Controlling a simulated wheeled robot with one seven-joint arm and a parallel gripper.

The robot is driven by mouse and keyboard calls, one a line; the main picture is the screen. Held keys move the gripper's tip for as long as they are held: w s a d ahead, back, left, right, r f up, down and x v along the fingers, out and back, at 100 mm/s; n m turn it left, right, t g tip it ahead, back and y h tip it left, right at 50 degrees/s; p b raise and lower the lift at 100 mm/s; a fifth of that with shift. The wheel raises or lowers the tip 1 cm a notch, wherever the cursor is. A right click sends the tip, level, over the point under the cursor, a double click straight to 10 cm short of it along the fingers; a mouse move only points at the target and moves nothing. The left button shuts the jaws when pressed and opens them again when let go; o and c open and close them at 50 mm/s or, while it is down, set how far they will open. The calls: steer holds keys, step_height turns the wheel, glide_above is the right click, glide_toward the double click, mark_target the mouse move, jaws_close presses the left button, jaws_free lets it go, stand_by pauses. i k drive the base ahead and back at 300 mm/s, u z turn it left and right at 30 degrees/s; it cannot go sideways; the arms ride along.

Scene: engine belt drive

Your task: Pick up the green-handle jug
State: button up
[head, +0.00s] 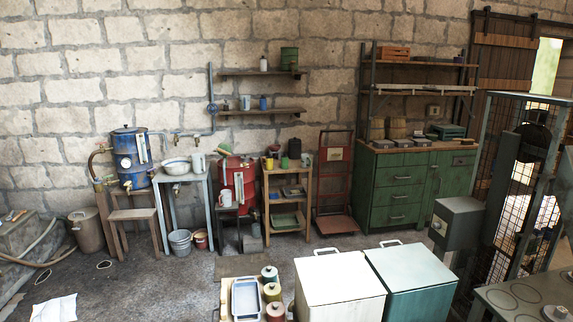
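I cannot make out with certainty which vessel is the green-handle jug. A pale grey-white jug (198,162) stands upright on the light blue-grey table beside a white basin (176,166); a small green patch shows just to its upper right, and I cannot tell whether it belongs to the jug. Another pale jug or mug (225,197) stands on a low dark stand in front of the red drum (241,180). Its handle colour is too small to tell. My gripper is not in view.
A blue drum (130,157) stands left, with a wooden stool (133,214) before it. Buckets (180,242) sit under the table. White (340,285) and teal (410,278) chests and a low table with a tray (246,299) fill the front. Open floor (150,275) lies at front left.

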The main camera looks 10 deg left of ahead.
mark_target(306, 160)
steer(key=k, duration=0.5)
steer(key=u, duration=2.35)
steer(key=i, duration=3.75)
steer(key=z, duration=2.45)
steer(key=i, duration=3.45)
